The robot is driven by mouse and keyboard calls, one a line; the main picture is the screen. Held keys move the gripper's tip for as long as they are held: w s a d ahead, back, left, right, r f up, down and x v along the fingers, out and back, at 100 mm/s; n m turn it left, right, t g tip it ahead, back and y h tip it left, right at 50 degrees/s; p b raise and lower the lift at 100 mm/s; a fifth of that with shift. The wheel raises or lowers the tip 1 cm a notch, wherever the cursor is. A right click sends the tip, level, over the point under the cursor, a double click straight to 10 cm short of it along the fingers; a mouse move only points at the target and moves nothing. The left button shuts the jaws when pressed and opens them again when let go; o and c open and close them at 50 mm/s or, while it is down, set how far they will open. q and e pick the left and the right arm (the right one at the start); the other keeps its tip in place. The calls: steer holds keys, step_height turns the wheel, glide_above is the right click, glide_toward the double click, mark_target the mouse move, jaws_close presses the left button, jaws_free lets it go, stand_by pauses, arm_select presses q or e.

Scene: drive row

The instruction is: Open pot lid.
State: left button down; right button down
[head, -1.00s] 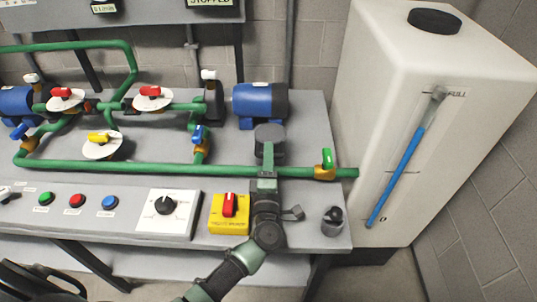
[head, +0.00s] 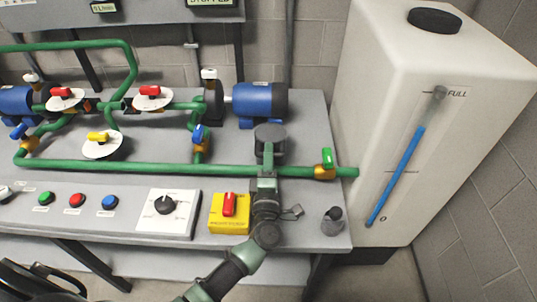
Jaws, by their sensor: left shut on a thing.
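A dark grey round pot (head: 271,146) with a flat lid (head: 270,131) stands on the bench just behind the long green pipe, below the blue motor. My left arm comes up from the bottom edge and reaches over the pipe to it. My left gripper (head: 267,159) is shut at the near side of the pot, apparently on its lid; the exact contact is too small to see. No clear gap shows between lid and pot. My right gripper is out of view.
A yellow box with a red switch (head: 229,207) sits left of my wrist. A small grey cup-like part (head: 332,222) stands to its right. A green-handled valve (head: 326,160) is on the pipe (head: 160,168). A white tank (head: 380,80) stands at the right.

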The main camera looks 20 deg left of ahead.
arm_select(q)
steer(key=shift+f, duration=0.1)
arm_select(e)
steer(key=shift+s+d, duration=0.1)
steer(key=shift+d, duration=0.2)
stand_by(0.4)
